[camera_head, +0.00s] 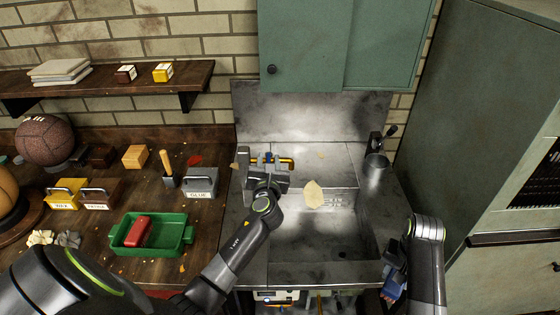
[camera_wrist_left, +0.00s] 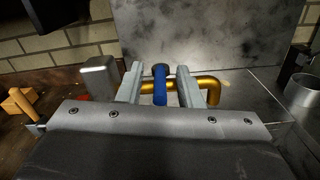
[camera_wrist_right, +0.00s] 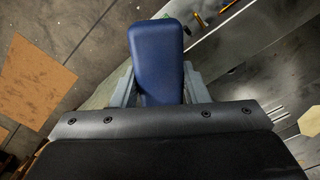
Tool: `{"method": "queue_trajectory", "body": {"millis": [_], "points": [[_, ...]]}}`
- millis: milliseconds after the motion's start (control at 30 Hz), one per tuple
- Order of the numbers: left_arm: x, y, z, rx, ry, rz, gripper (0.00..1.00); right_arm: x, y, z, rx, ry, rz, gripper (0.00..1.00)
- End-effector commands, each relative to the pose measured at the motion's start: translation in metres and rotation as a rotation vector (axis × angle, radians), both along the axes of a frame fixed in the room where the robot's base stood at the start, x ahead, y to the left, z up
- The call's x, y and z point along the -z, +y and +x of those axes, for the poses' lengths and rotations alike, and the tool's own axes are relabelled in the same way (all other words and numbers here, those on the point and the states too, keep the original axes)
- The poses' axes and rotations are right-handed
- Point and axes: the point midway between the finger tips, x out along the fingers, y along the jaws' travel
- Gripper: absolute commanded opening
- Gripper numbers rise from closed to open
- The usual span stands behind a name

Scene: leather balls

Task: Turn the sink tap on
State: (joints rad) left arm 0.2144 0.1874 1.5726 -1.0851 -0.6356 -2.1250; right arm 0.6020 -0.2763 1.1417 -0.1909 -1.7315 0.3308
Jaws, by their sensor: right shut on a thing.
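The sink tap has a brass spout (camera_head: 286,163) and a blue handle (camera_head: 268,157) at the back left of the metal sink (camera_head: 345,240). In the left wrist view the blue handle (camera_wrist_left: 160,90) stands between the two fingers of my left gripper (camera_wrist_left: 160,84), with gaps at both sides. That gripper is open around the handle. The brass spout (camera_wrist_left: 205,84) bends down to its right. My right gripper (camera_wrist_right: 157,88) is shut on a blue block-like thing (camera_wrist_right: 156,62), held low at the sink's front right. No water shows.
A green tray (camera_head: 180,236) with a red thing, a grey box (camera_head: 201,182) and several blocks stand on the wooden counter at left. A metal cup (camera_head: 376,168) stands right of the basin. A pale flat piece (camera_head: 313,194) shows over the basin. A tall green cabinet (camera_head: 450,120) bounds the right.

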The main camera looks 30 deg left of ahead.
Motion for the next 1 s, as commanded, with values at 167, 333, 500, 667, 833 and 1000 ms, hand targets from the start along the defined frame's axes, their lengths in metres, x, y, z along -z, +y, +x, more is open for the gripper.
{"method": "queue_trajectory", "body": {"millis": [167, 333, 500, 667, 833, 1000], "points": [[-0.0001, -0.0002, 0.0000, 0.000, 0.000, 0.000, 0.31, -0.0002, 0.0001, 0.0001, 0.000, 0.000, 0.000, 0.16], [-0.0001, -0.0003, -0.0001, 0.000, 0.000, 0.000, 0.09, -0.0002, 0.0001, 0.0001, 0.000, 0.000, 0.000, 0.16], [0.0000, -0.0004, -0.0002, 0.000, 0.000, 0.000, 0.00, -0.0002, 0.0001, 0.0001, 0.000, -0.001, 0.000, 0.16], [0.0000, -0.0004, -0.0002, 0.000, 0.000, 0.000, 0.00, -0.0002, 0.0001, 0.0001, 0.000, -0.001, 0.000, 0.16], [0.0004, -0.0011, 0.0006, -0.012, 0.000, 0.001, 0.00, 0.0009, 0.0001, 0.0001, 0.000, 0.000, 0.000, 0.16], [0.0013, -0.0027, 0.0023, -0.066, 0.001, -0.001, 0.00, 0.0042, 0.0001, 0.0001, 0.000, -0.001, 0.000, 0.16]]}}
